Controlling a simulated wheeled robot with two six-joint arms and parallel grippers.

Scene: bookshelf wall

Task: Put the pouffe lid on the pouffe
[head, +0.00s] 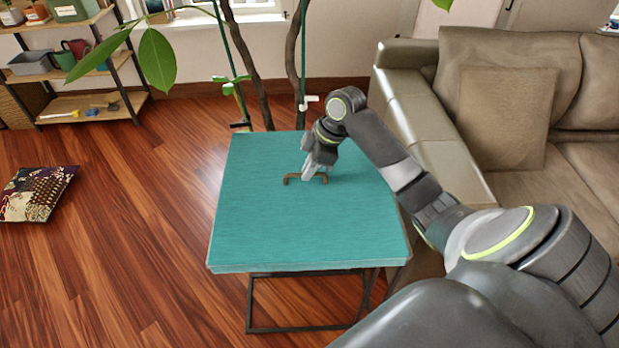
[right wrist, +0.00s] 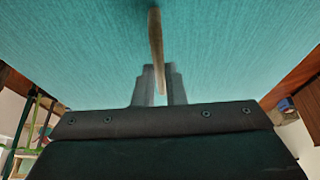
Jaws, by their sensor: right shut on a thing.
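The pouffe lid (head: 270,228) is a large flat teal square in the middle of the head view, with a small brown handle (head: 291,180) on top. My right gripper (head: 316,172) is shut on this handle. In the right wrist view the handle (right wrist: 155,40) runs between the fingers (right wrist: 155,86), and the teal lid surface (right wrist: 80,55) fills the background. My left gripper is not in view.
A dark metal frame (head: 300,329) shows below the lid; whether they touch is unclear. A brown sofa (head: 425,125) stands close on the right. A shelf (head: 90,100) stands at the back left, a patterned cushion (head: 38,194) lies at left, and plant stems (head: 250,60) rise behind.

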